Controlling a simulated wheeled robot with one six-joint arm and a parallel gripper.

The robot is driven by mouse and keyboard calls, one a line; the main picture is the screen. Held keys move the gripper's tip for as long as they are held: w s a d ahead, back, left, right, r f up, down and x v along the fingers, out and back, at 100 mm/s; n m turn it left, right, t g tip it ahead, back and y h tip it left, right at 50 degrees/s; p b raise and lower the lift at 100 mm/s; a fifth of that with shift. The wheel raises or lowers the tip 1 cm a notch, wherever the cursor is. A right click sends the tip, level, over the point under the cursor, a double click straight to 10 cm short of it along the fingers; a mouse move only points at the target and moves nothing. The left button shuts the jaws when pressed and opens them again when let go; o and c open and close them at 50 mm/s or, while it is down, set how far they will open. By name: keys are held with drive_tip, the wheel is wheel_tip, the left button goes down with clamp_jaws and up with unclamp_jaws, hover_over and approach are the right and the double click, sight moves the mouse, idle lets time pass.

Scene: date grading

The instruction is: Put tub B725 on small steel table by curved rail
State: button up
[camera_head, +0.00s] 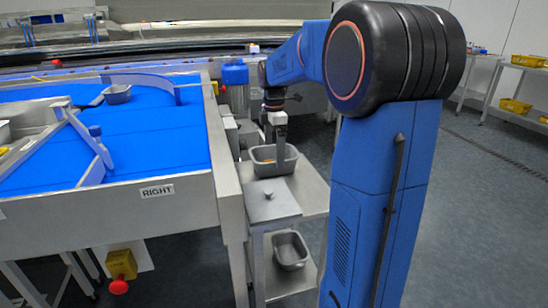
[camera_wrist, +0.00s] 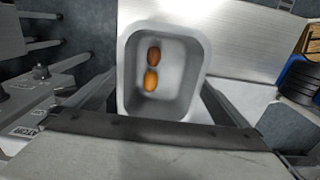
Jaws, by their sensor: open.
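A grey tub (camera_head: 262,168) stands upright on a small steel table (camera_head: 312,196) beside the blue belt. In the wrist view the tub (camera_wrist: 203,75) holds two brown-orange dates (camera_wrist: 152,68). No code is readable on it, so I cannot tell whether it is B725. My gripper (camera_head: 280,150) is open and points down at this tub, with a finger overlapping its near side. Whether it touches the tub is unclear. A curved rail (camera_head: 145,79) stands on the blue belt.
A third grey tub (camera_head: 290,250) is on the lower shelf. A blue motor (camera_head: 235,74) is close behind on the left. Racks with yellow bins (camera_head: 514,106) stand far right; the floor between is clear.

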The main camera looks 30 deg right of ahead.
wheel_tip(320, 180, up, 9)
drive_tip(key=s+a+m+t, duration=0.1)
drive_tip(key=s+a+m, duration=0.2)
drive_tip(key=s+a, duration=0.35)
drive_tip(key=s+a+f+m+t, duration=0.1)
drive_tip(key=s+a+f+m, duration=0.2)
drive_tip(key=s, duration=0.5)
drive_tip(key=s+a+f+m+t, duration=0.1)
drive_tip(key=s+a+f+m, duration=0.2)
drive_tip(key=s+f+m, duration=0.2)
drive_tip(key=s+a+f+m+t, duration=0.1)
drive_tip(key=s+a+f+m, duration=0.2)
drive_tip(key=s+f, duration=0.3)
drive_tip(key=s, duration=0.4)
drive_tip(key=shift+s+a+f+m+t, duration=0.15)
drive_tip(key=shift+s+f+m+t, duration=0.05)
drive_tip(key=shift+s+m+t, duration=0.2)
